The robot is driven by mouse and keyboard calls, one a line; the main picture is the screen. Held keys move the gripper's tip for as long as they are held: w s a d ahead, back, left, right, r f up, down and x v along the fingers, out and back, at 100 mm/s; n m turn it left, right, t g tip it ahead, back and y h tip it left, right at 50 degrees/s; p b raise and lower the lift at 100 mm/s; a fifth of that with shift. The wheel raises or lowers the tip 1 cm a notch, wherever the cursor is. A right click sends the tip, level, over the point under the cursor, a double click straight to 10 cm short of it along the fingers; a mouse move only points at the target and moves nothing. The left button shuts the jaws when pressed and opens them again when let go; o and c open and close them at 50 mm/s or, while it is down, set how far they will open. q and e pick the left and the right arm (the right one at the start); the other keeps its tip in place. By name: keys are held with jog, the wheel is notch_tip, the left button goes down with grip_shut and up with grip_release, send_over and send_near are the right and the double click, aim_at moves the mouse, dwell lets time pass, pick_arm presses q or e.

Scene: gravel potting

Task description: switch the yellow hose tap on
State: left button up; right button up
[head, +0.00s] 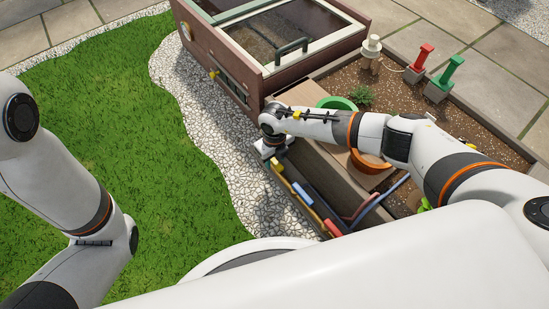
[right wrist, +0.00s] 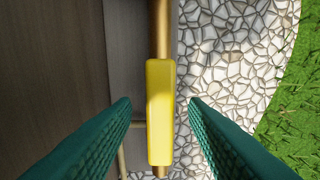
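The yellow hose tap handle (right wrist: 160,112) is a rounded bar lying lengthwise along a brass pipe (right wrist: 162,30) in the right wrist view. In the head view a yellow handle (head: 278,166) shows on the bed's front side, just below my right gripper (head: 270,148). In the right wrist view the green ribbed fingers of my right gripper (right wrist: 160,106) are apart, one on each side of the yellow handle, with a visible gap on both sides. The tap body under the handle is hidden. My left arm is at the left over the grass; its gripper is out of view.
A blue handle (head: 303,193) and a red handle (head: 332,228) sit farther along the same side. A cold frame (head: 225,85) stands behind. An orange pot (head: 370,163) and green pot (head: 338,103) are near my right forearm. White gravel (head: 235,165) borders the side.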

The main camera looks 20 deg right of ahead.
jog(key=shift+c, duration=0.2)
grip_shut()
jog(key=shift+r, duration=0.1)
